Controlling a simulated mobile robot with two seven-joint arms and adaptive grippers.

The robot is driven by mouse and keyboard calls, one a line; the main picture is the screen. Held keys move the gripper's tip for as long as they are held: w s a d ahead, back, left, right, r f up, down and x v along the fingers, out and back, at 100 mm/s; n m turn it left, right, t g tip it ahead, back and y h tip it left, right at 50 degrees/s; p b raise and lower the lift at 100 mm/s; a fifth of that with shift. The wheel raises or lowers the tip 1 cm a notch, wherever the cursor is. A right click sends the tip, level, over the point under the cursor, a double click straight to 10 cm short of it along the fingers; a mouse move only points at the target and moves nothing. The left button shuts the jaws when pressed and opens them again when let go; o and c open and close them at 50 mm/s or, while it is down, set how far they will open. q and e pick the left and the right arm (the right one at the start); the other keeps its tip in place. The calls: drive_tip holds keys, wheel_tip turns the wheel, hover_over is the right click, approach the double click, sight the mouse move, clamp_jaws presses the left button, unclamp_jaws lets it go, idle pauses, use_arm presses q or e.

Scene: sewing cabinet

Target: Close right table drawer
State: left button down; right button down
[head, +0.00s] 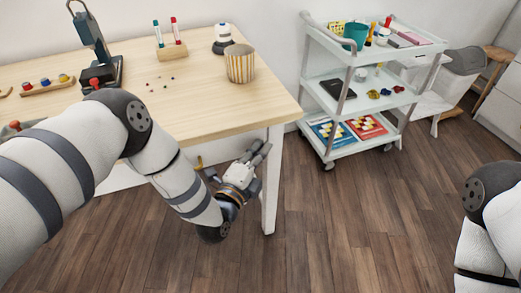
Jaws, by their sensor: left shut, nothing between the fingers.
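The wooden table (215,100) stands at the left with its front edge facing me. My left arm reaches across its front, and my left gripper (262,150) is shut and empty below the tabletop, by the right front leg (270,185). A small brass-coloured piece (199,163) shows under the table edge, left of the gripper; I cannot tell whether it is a drawer handle. The right drawer's front is mostly hidden by my left arm, so its position cannot be told. My right arm shows at the right edge, but its gripper is out of view.
On the table are a striped cup (239,66), a rack with tubes (171,50), small beads and a dark upright device (91,40). A white cart (345,105) with loaded shelves stands right of the table. The wood floor (340,220) in front is clear.

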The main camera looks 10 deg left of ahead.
sight(252, 141)
use_arm(q)
drive_tip(key=w+a, duration=0.1)
drive_tip(key=w+a+b, duration=0.1)
drive_tip(key=w, duration=0.1)
drive_tip(key=shift+w+f, duration=0.15)
drive_tip(key=shift+w, duration=0.1)
drive_tip(key=shift+w+a+r, duration=0.25)
